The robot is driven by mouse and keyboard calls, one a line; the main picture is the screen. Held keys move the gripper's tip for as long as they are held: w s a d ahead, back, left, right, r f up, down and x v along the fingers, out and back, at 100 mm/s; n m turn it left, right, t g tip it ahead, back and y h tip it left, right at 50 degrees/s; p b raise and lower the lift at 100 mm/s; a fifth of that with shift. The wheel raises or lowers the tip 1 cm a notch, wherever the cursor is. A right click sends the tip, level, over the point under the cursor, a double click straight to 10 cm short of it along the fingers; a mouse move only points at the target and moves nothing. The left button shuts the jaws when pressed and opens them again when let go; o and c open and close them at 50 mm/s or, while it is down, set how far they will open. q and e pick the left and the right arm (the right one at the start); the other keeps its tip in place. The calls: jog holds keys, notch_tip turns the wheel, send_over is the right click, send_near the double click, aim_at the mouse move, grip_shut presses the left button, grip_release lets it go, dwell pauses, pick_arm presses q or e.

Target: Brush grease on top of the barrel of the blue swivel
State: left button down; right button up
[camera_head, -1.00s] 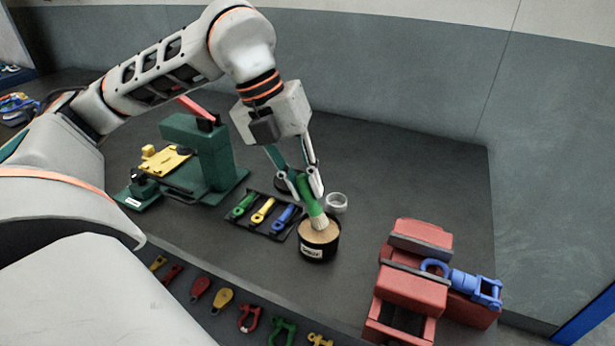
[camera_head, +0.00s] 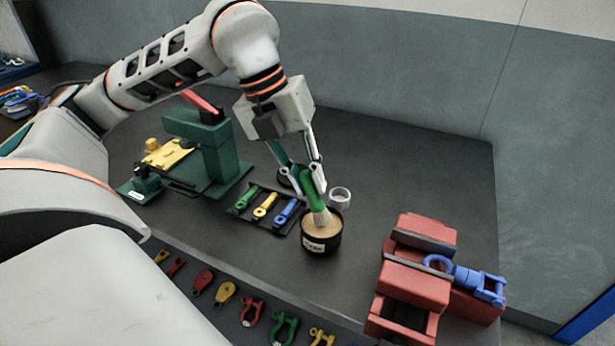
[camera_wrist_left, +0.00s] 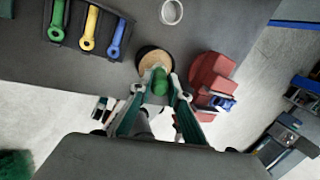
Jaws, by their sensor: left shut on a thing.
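My left gripper (camera_head: 307,181) is shut on the green handle of a brush (camera_head: 313,196). The brush points down, its pale bristles at the grease in a black tin (camera_head: 321,242); I cannot tell how deep they reach. In the left wrist view the green handle (camera_wrist_left: 160,82) stands between the fingers over the tin (camera_wrist_left: 150,57). The blue swivel (camera_head: 468,277) lies on its side at the red vise (camera_head: 416,270), right of the tin, with its ring end over the jaws. It also shows in the left wrist view (camera_wrist_left: 226,103). My right gripper is not in view.
A tray (camera_head: 249,222) with green, yellow and blue tools lies left of the tin. A clear ring (camera_head: 340,197) sits behind it. A green press (camera_head: 205,155) stands at the back left. Several coloured shackles and blocks hang along the front edge. Bench between tin and vise is clear.

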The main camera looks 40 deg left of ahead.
pick_arm(q)
jog(key=shift+f, duration=0.4)
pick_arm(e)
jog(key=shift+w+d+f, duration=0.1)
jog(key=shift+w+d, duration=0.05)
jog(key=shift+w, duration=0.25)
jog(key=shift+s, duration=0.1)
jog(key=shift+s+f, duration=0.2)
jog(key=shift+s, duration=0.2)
pick_arm(q)
jog(key=shift+f, duration=0.15)
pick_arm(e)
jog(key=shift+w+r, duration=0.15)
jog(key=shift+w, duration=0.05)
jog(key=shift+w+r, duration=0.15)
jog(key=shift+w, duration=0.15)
